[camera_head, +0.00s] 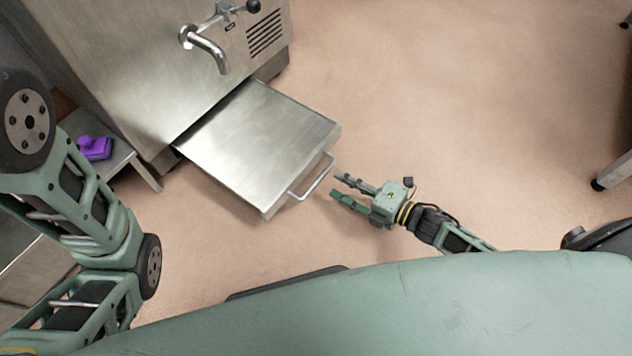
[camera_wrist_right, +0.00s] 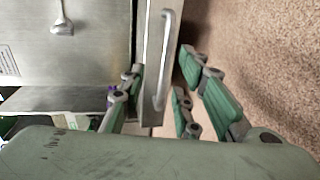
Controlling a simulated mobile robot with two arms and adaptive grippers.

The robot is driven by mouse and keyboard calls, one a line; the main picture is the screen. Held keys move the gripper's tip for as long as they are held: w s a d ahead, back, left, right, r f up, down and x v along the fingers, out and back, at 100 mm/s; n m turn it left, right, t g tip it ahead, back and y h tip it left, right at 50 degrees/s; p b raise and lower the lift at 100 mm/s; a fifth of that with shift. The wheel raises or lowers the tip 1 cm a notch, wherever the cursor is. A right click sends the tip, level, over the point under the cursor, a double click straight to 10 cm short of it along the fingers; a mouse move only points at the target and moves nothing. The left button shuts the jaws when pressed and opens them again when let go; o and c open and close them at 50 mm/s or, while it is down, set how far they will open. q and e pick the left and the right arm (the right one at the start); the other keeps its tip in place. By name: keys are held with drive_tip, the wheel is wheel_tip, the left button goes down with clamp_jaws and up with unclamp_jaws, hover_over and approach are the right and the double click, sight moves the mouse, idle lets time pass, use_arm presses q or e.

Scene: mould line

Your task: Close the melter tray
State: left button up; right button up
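The melter (camera_head: 140,60) is a steel cabinet at the upper left of the head view. Its flat metal tray (camera_head: 258,140) sticks out from the lower front, pulled open. A bar handle (camera_head: 315,180) is on the tray's front edge and also shows in the right wrist view (camera_wrist_right: 167,60). My right gripper (camera_head: 338,186) is open and empty, its fingers pointing at the handle with a small gap. In the wrist view the handle lies between the spread fingers. My left arm comes in at the left, but its gripper is out of view.
A spout (camera_head: 205,48) with a lever juts from the melter above the tray. A low metal stand (camera_head: 120,158) with a purple object (camera_head: 94,148) is left of the tray. Furniture legs show at the right edge. The floor (camera_head: 430,100) right of the tray is clear.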

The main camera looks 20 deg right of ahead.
sight(323, 173)
drive_tip(key=b+x, duration=0.2)
drive_tip(key=x, duration=0.1)
drive_tip(key=f+b+x, duration=0.1)
drive_tip(key=x, duration=0.2)
drive_tip(key=shift+d+f+b, duration=0.1)
drive_tip(key=shift+b, duration=0.25)
drive_tip(key=shift+w+a, duration=0.4)
drive_tip(key=shift+w, duration=0.15)
clamp_jaws()
